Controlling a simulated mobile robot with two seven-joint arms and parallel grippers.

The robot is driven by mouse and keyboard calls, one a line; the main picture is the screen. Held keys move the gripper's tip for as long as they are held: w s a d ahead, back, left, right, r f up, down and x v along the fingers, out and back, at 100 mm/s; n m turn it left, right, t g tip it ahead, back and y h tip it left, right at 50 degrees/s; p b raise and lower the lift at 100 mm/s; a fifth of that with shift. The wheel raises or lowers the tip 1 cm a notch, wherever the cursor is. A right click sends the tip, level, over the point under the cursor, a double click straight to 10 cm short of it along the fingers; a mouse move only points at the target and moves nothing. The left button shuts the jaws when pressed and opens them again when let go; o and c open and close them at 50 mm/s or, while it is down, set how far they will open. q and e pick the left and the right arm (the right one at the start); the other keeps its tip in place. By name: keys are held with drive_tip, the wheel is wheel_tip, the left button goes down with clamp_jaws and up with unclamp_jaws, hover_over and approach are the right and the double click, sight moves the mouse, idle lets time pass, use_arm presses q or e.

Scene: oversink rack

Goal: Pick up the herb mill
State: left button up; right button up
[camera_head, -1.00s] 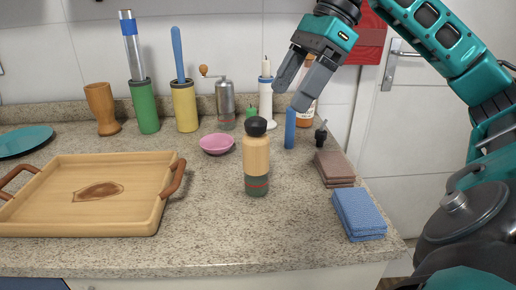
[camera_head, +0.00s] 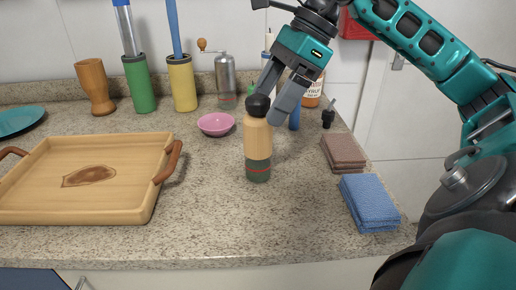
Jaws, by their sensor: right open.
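The herb mill (camera_head: 257,148) seems to be the upright, bottle-shaped one with a black knob top, pale wooden body and dark green base with a red line. It stands on the speckled counter near the middle. My right gripper (camera_head: 273,103) is open at the mill's upper end, pointing down. One finger is partly hidden behind the black top, and the other hangs just right of the wooden body. I cannot tell whether either finger touches it. My left gripper is out of view.
A wooden tray (camera_head: 125,211) lies left of the mill and a pink bowl (camera_head: 216,125) behind it. A crank-handled grinder (camera_head: 225,82) stands at the back. Brown cloths (camera_head: 343,151) and blue cloths (camera_head: 368,203) lie at right. The counter in front is clear.

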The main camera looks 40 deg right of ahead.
sight(258, 118)
drive_tip(key=x, duration=0.4)
drive_tip(key=shift+a+f, duration=0.25)
drive_tip(key=shift+r, duration=0.1)
clamp_jaws()
idle(0.4)
